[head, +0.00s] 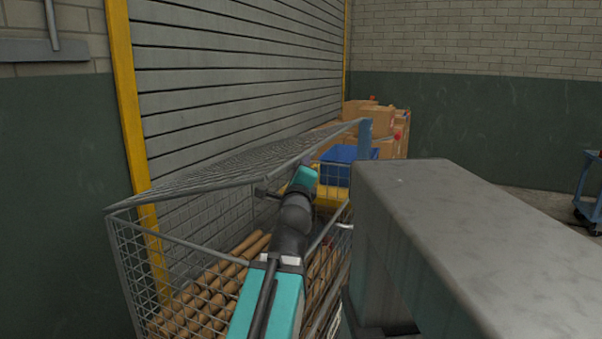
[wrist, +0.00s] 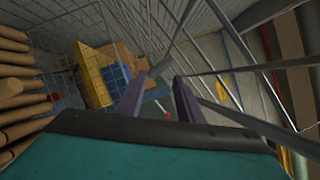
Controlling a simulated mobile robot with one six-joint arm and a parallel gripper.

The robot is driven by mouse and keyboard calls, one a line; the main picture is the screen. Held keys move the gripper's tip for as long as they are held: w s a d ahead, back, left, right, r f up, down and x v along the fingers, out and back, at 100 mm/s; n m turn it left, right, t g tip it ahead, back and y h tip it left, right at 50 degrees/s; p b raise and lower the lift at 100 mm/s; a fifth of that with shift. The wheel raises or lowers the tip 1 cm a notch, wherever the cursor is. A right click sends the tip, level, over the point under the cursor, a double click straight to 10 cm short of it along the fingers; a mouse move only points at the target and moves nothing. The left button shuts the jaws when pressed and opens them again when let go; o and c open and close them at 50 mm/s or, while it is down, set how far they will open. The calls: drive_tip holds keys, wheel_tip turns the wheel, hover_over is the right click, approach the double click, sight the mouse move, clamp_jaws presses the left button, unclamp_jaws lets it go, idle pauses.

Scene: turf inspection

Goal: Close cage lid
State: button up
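The wire cage (head: 135,265) stands in the middle of the head view with its mesh lid (head: 235,160) raised at a slant above the rim. Wooden rolls (head: 205,295) lie inside; they also show at the left of the wrist view (wrist: 18,88). My gripper (head: 308,160) is at the far end of my arm, under or beside the lid's right edge; its fingertips are small there. In the wrist view my gripper (wrist: 161,76) has its two fingers apart. A grey bar (wrist: 181,32) passes at the fingertips; I cannot tell whether they touch it.
Cardboard boxes (head: 380,120) and a blue bin (head: 345,153) on something yellow stand behind the cage. A slatted shutter (head: 230,70) with a yellow frame (head: 125,85) is close on the left. A blue cart (head: 590,190) stands far right.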

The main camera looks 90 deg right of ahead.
drive_tip(key=shift+a+b, duration=0.3)
drive_tip(key=shift+b, duration=0.3)
drive_tip(key=b+v, duration=0.3)
drive_tip(key=b, duration=0.4)
drive_tip(key=shift+a+f, duration=0.1)
drive_tip(key=shift+a, duration=0.3)
